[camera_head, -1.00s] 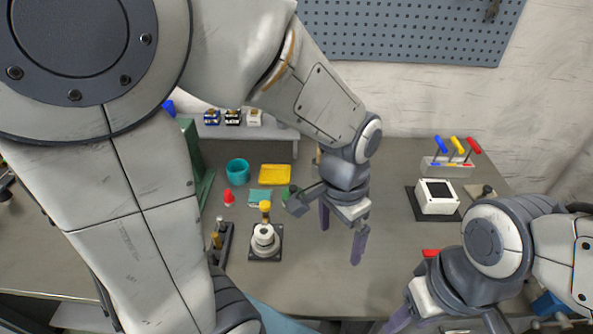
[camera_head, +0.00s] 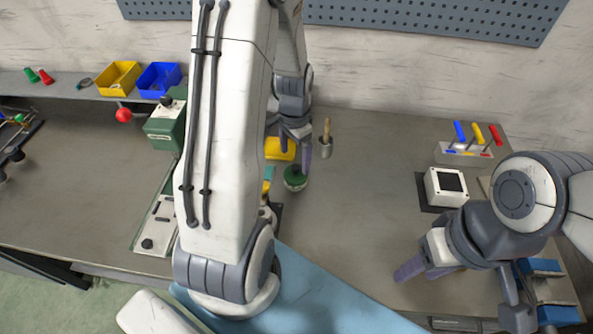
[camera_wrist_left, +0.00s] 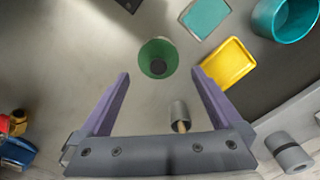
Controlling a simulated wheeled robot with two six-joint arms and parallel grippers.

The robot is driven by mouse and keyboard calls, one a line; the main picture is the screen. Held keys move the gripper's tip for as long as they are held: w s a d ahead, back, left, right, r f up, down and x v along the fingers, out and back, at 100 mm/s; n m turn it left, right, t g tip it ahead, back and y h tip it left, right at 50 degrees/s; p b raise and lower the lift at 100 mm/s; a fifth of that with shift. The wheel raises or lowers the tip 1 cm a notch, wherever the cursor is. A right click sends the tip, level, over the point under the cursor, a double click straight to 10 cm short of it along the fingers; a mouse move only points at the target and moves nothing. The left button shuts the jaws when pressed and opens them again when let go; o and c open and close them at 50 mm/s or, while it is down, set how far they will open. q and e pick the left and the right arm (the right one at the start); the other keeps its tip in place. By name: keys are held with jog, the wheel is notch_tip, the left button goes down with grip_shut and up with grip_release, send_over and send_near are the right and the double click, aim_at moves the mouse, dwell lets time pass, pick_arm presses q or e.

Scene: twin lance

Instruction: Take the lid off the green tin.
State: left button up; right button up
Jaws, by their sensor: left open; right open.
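The green tin (camera_head: 295,178) stands on the grey table in the middle of the head view, just below my left gripper. In the left wrist view it shows from above as a green round (camera_wrist_left: 158,44) with a dark grey centre, between and beyond the fingertips. I cannot tell where lid and tin meet. My left gripper (camera_head: 288,145) is open and empty; its two purple fingers also show in the left wrist view (camera_wrist_left: 160,75), apart from the tin. My right gripper (camera_head: 428,271) is open and empty, low over the table's front right.
A grey cup with a wooden handle (camera_head: 326,146) stands right of the tin. A white box (camera_head: 447,186) stands right. The table between is clear.

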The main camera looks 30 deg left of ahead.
aim_at(295, 167)
pick_arm(q)
notch_tip(295, 167, down, 5)
jog(key=shift+d+r+p, duration=0.1)
jog(key=shift+p, duration=0.45)
jog(key=shift+c, duration=0.3)
jog(key=c, duration=1.1)
